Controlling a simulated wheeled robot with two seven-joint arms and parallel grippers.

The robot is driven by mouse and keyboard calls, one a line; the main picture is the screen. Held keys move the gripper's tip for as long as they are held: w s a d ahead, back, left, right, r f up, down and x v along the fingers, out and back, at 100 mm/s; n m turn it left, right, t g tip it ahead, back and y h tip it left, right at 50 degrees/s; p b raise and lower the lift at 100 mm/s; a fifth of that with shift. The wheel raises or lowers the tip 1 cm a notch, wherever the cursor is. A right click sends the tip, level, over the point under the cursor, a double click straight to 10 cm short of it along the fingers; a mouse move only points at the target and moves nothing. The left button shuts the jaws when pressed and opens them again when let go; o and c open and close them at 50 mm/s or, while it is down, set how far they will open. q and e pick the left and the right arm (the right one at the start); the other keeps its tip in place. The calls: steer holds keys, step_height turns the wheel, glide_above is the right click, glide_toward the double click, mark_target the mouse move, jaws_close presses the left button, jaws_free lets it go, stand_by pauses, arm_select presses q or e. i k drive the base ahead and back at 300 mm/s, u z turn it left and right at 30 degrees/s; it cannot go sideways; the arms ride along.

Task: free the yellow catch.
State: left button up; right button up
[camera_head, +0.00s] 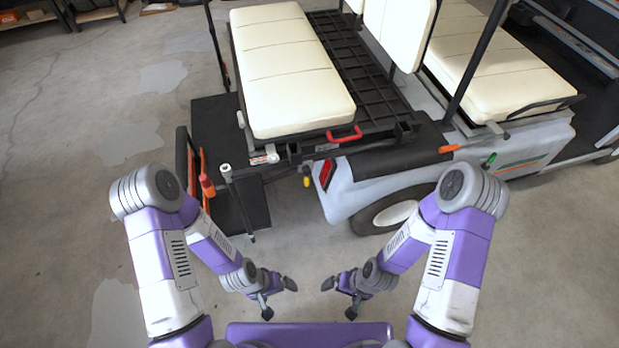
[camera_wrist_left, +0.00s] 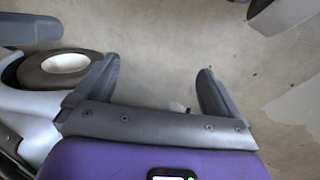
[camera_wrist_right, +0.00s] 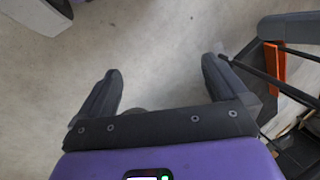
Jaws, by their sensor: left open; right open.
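The yellow catch (camera_head: 306,182) is a small piece hanging below the rear edge of the cart, left of the red tail light, in the head view. Its fine shape is too small to tell. My left gripper (camera_head: 279,299) is open and empty, low in front of the cart and well short of the catch. My right gripper (camera_head: 339,299) is open and empty beside it, also apart from the cart. Both wrist views show spread fingers with only floor between them: left (camera_wrist_left: 158,72), right (camera_wrist_right: 162,72). The catch is not clearly seen in either wrist view.
A red handle (camera_head: 344,134) sits under the cream rear seat (camera_head: 290,70). An upright rod (camera_head: 236,200) and an orange-red grip (camera_head: 207,186) stand left. Floor before the cart is clear.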

mark_target(307, 178)
steer(key=z, duration=4)
steer(key=k, duration=1.15)
steer(key=u, duration=1.65)
